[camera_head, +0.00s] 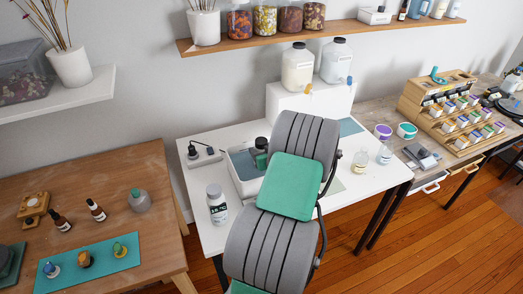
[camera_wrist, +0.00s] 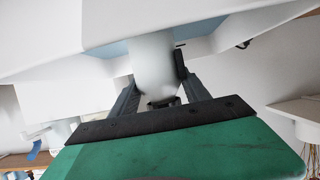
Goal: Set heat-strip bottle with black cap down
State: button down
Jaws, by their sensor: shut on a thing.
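In the wrist view, my gripper (camera_wrist: 160,88) is shut around a pale, whitish bottle (camera_wrist: 152,60), with one dark finger on each side of it. A black cap (camera_wrist: 163,103) shows at the bottle's end nearest my palm. A dark strip (camera_wrist: 181,62) shows along its right side. The bottle's far end lies against a view of white and light blue surfaces; whether it touches anything there is unclear. In the head view, my arm hides most of the gripper and the held bottle.
The white table (camera_head: 206,239) carries a water bath (camera_head: 234,172), partly behind my arm, a labelled white bottle (camera_head: 217,205) and a power strip (camera_head: 204,155). Small clear bottles (camera_head: 360,161) stand to the right. Large jars (camera_head: 297,68) stand on a white box behind.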

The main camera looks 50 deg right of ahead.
jog(key=shift+f+b, duration=0.35)
jog(key=shift+f, duration=0.05)
jog(key=c, duration=0.5)
grip_release()
jog(key=shift+r, duration=0.1)
